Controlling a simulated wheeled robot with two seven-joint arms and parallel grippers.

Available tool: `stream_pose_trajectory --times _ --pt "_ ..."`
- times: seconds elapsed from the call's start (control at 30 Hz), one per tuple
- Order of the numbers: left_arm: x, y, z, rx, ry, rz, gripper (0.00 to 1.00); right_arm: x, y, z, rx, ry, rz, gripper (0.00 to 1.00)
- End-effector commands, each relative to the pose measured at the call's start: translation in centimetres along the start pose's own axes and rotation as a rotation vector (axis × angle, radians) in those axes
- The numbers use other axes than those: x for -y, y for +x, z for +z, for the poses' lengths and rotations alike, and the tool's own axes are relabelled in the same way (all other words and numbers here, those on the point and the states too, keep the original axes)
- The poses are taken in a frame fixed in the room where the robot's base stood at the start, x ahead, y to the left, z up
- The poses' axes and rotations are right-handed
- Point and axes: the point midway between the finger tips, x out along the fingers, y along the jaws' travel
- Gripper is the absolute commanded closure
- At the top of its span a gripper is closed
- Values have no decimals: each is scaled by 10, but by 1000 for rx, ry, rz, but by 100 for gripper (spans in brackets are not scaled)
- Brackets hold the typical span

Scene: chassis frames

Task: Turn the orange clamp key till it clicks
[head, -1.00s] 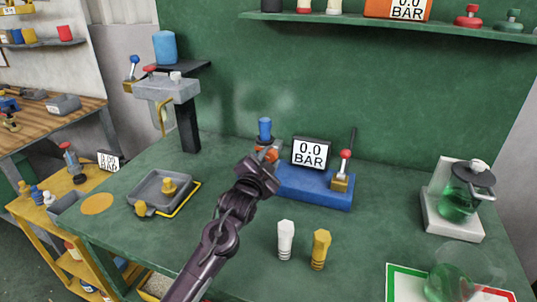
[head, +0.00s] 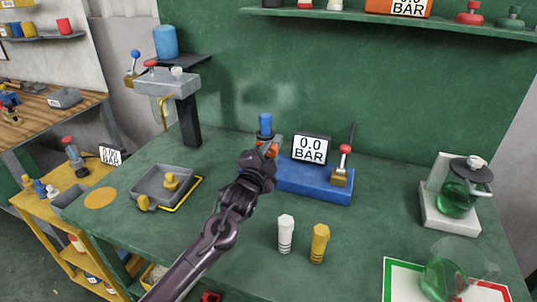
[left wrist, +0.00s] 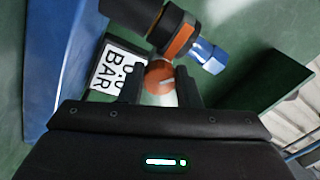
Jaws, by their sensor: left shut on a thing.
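The orange clamp key (left wrist: 160,77) is a round knob with a pale line across its face. It sits between the two fingers of my left gripper (left wrist: 160,92) in the left wrist view, and the gripper is shut on it. In the head view my left gripper (head: 268,150) covers most of the key at the left end of the blue test base (head: 310,186). Beside the key stands a dark cylinder with an orange band (left wrist: 179,41) and a blue hexagonal plug (left wrist: 208,56). The blue plug (head: 265,125) stands upright in the head view. My right gripper is not in view.
A gauge (head: 311,149) reading 0.0 BAR and a red-knobbed lever (head: 345,150) stand on the base's right. A white plug (head: 285,236) and a yellow plug (head: 319,245) stand in front. A grey tray (head: 151,187) is left; a green-liquid flask (head: 457,195) is right.

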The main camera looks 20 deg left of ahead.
Motion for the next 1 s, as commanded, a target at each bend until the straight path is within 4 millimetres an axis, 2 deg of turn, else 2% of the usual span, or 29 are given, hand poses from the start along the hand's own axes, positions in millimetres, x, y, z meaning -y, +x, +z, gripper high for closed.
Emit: stream_pose_trajectory --times 0.1,0.13,0.3,0.57,0.67,1.0 --pt "-1 0 0 -1 0 2 93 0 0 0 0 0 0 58" --pt "-1 0 0 -1 0 2 67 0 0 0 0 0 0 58" --pt "-1 0 0 0 -1 1 48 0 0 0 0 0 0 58" --pt "0 -1 0 0 -1 1 48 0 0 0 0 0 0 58" --pt "-2 -7 1 0 0 2 48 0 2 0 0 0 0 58" --pt "-3 -60 1 -1 0 3 48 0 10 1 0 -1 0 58"
